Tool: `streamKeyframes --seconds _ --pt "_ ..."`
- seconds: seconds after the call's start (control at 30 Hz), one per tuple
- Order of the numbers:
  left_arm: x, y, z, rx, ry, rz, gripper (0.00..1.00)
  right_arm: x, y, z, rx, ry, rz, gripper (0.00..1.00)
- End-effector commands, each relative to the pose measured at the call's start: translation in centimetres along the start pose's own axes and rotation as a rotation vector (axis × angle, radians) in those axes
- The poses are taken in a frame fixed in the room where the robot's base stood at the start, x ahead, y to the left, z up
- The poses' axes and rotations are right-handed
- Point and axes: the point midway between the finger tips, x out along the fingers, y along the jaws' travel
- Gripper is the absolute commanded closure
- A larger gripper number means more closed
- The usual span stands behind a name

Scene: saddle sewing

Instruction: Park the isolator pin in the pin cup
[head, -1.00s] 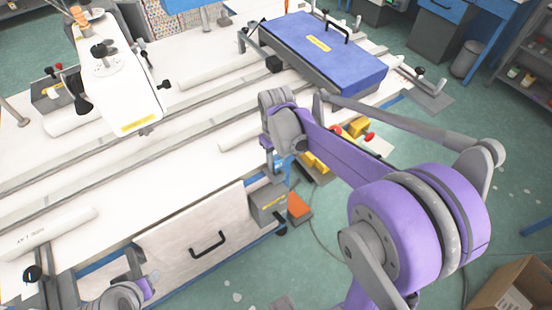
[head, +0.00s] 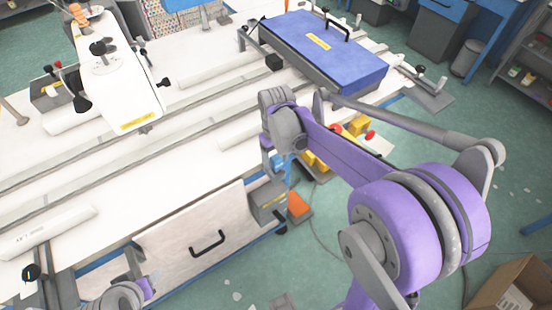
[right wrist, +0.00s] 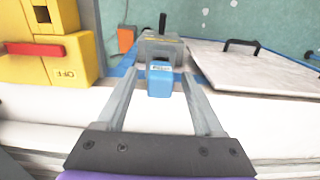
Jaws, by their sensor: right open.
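My right gripper (right wrist: 162,90) is open, its two fingers pointing at a small blue block-like piece (right wrist: 160,80) with a white label. The piece appears between or just beyond the fingertips, and I cannot tell whether it is the pin cup or part of the pin. Behind it is a grey box (right wrist: 160,47) with a black upright post (right wrist: 162,23). In the head view my right gripper (head: 275,167) hangs by the table's front edge, partly hidden by its wrist. No isolator pin can be made out for certain. Only part of my left gripper (head: 132,265) shows at lower left.
A yellow box (right wrist: 75,60) marked OFF, with a red lever (right wrist: 35,49), stands left of my right gripper in the wrist view. A blue case (head: 315,50) lies at the back.

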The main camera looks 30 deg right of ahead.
Motion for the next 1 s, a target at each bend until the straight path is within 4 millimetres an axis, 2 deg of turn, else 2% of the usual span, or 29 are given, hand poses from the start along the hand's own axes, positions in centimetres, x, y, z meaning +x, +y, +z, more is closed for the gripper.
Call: streamKeyframes --seconds 0.17,0.3,0.5,0.7,1.0 --pt "-0.2 0.0 -0.2 0.000 0.002 0.000 0.50 -2.6 0.0 0.0 0.000 0.001 0.000 0.31" --pt "-0.5 0.0 -0.5 0.000 0.004 0.000 0.50 -5.6 0.0 0.0 0.001 0.001 0.000 0.31" --pt "-0.7 0.0 -0.7 0.000 0.006 0.000 0.50 -9.0 0.0 0.0 0.000 0.000 0.000 0.31" --pt "-0.8 0.0 -0.8 0.000 0.006 0.000 0.50 -10.5 0.0 0.0 0.000 0.000 0.000 0.31" --pt "-0.7 0.0 -0.7 0.000 0.006 0.000 0.50 -10.6 0.0 0.0 0.000 0.000 0.000 0.31"
